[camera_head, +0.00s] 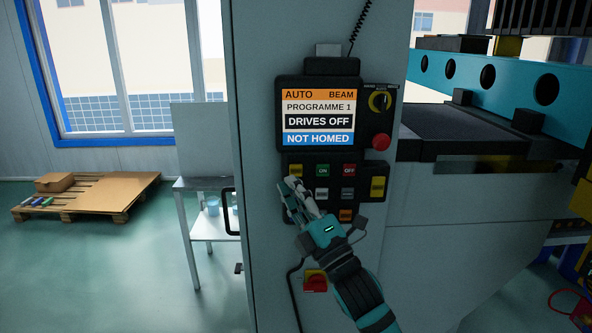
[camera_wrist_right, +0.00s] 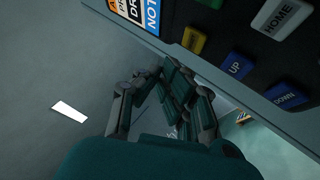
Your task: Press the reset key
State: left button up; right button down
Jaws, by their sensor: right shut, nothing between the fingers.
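The control panel's keypad (camera_head: 334,169) is on the grey cabinet, below the screen. A yellow key (camera_head: 295,170) is at its upper left, beside a green ON key (camera_head: 322,170) and a red OFF key (camera_head: 349,170). The yellow key also shows in the right wrist view (camera_wrist_right: 193,40), near the blue UP key (camera_wrist_right: 236,66), blue DOWN key (camera_wrist_right: 286,96) and HOME key (camera_wrist_right: 280,18). I can read no reset label. My right gripper (camera_head: 290,187) is shut and empty, its fingertips at the keypad's left edge, just below the yellow key. Contact cannot be told. My left gripper is out of view.
The screen (camera_head: 318,117) reads DRIVES OFF and NOT HOMED. A red emergency button (camera_head: 381,142) and a yellow selector (camera_head: 380,101) are to its right. A red-and-yellow switch (camera_head: 315,281) is below the keypad. A black handle (camera_head: 228,211) sticks out at left.

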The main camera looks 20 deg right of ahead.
jog(key=s, duration=0.2)
jog(key=shift+s+a, duration=0.35)
jog(key=shift+a, duration=0.05)
dwell(0.3)
